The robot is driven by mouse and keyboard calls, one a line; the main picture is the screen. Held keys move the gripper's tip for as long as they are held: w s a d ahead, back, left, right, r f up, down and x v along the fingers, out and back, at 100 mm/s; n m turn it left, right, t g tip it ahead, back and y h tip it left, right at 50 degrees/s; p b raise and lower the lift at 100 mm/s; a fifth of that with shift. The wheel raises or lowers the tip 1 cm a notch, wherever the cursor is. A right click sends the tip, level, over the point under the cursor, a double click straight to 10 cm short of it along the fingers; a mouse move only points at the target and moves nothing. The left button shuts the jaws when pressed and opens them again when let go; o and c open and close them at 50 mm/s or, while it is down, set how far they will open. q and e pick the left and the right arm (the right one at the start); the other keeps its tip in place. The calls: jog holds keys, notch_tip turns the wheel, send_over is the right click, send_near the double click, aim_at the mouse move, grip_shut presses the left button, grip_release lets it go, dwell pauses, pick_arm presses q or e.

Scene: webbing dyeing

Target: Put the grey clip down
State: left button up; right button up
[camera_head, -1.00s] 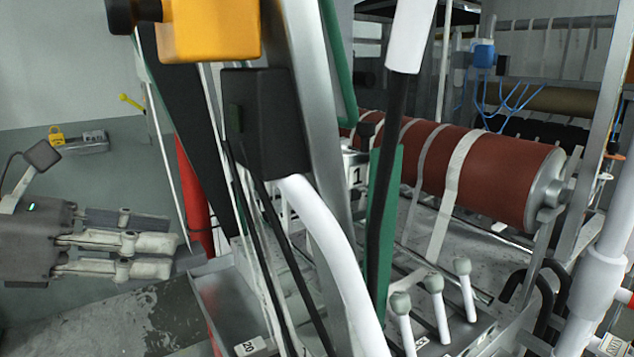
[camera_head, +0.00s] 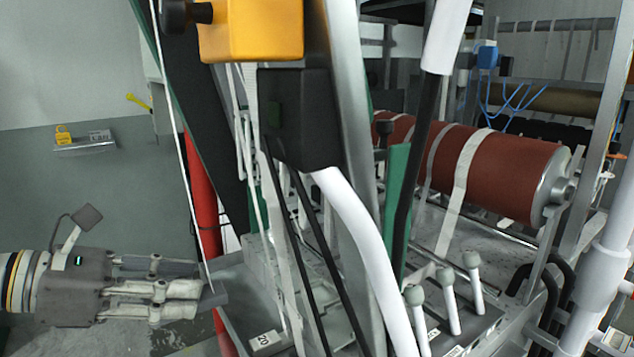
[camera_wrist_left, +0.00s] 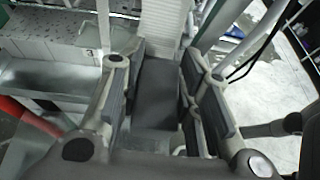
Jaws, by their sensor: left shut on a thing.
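My left gripper (camera_head: 205,292) comes in from the left in the head view, pointing right, low beside the machine. It is shut on the grey clip (camera_head: 214,298), and only a small part of the clip shows at the fingertips. In the left wrist view the clip is a dark grey block (camera_wrist_left: 157,92) between the two fingers of my left gripper (camera_wrist_left: 158,100). A white webbing strip (camera_wrist_left: 164,25) shows just beyond the clip in that view; I cannot tell whether they touch. My right gripper is not in view.
A metal tray edge (camera_head: 236,292) lies just right of the fingertips. A red post (camera_head: 200,180) and a slanted dark beam stand behind. Levers (camera_head: 447,300) and a red-brown roller (camera_head: 490,170) are to the right. A wall shelf (camera_head: 85,145) is at the left.

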pick_arm(q)
notch_tip(320, 180, down, 22)
jog(key=s, duration=0.3)
jog(key=shift+a+r+n+t+y, duration=0.15)
jog(key=shift+a+n+t+y, duration=0.25)
jog(key=shift+r, duration=0.1)
